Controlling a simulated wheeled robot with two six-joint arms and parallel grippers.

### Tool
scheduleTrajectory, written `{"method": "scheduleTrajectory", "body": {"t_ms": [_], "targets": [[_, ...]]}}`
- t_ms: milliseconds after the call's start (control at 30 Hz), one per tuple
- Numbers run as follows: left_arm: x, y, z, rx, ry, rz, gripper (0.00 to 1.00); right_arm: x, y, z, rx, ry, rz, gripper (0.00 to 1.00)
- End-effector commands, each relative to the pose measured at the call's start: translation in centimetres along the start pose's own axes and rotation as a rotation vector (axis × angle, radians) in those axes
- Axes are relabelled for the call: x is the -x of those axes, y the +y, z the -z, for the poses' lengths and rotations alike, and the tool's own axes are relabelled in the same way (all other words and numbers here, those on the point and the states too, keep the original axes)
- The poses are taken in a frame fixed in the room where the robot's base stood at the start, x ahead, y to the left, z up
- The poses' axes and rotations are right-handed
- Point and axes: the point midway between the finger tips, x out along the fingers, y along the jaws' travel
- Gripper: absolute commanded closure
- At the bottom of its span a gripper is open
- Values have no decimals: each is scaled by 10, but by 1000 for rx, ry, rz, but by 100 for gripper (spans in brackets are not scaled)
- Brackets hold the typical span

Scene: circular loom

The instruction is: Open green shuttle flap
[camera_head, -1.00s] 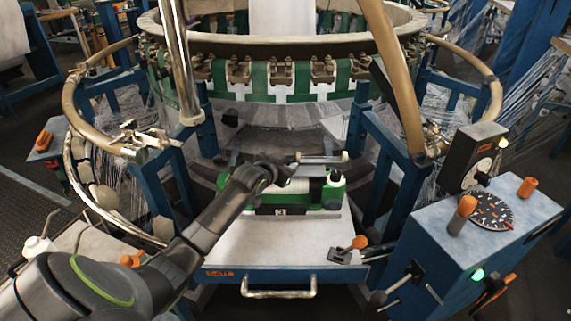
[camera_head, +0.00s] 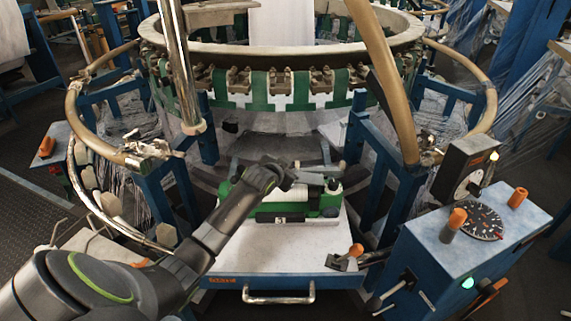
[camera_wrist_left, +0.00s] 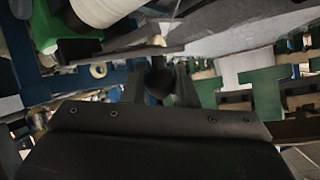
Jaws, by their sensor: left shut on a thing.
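The green shuttle (camera_head: 325,202) sits on the light work plate (camera_head: 275,250), with a white spool (camera_head: 297,194) in it. My left gripper (camera_head: 288,179) is above the shuttle's upper left part. In the left wrist view its fingers (camera_wrist_left: 158,88) close around a dark rounded knob (camera_wrist_left: 157,82). A dark bar (camera_wrist_left: 120,54) lies beyond the fingers, with a pale tip above it. Part of the spool (camera_wrist_left: 95,10) shows at the top left. I cannot tell how far the flap is open. My right gripper is out of view.
The circular loom ring (camera_head: 285,50) with green and white bands stands behind. Blue posts flank the plate. A metal lever with an orange knob (camera_head: 356,250) is at the plate's right. A blue control box (camera_head: 470,240) stands right. The plate's front is clear.

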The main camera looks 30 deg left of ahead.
Motion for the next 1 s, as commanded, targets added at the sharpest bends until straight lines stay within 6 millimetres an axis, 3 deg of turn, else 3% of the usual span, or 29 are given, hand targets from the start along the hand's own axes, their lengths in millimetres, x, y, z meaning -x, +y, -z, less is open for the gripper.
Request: {"method": "scheduleTrajectory", "body": {"t_ms": [33, 100, 400, 700, 1000], "targets": [[5, -1, 12, -23, -18, 4, 100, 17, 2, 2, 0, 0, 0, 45], [6, -1, 17, -61, -44, 15, 100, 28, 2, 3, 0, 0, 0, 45], [8, 4, 38, -215, -147, 57, 100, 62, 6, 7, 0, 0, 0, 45], [8, 9, 51, -254, -170, 69, 100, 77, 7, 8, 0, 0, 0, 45], [7, 11, 56, -252, -163, 69, 100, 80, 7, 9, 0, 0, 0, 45]]}}
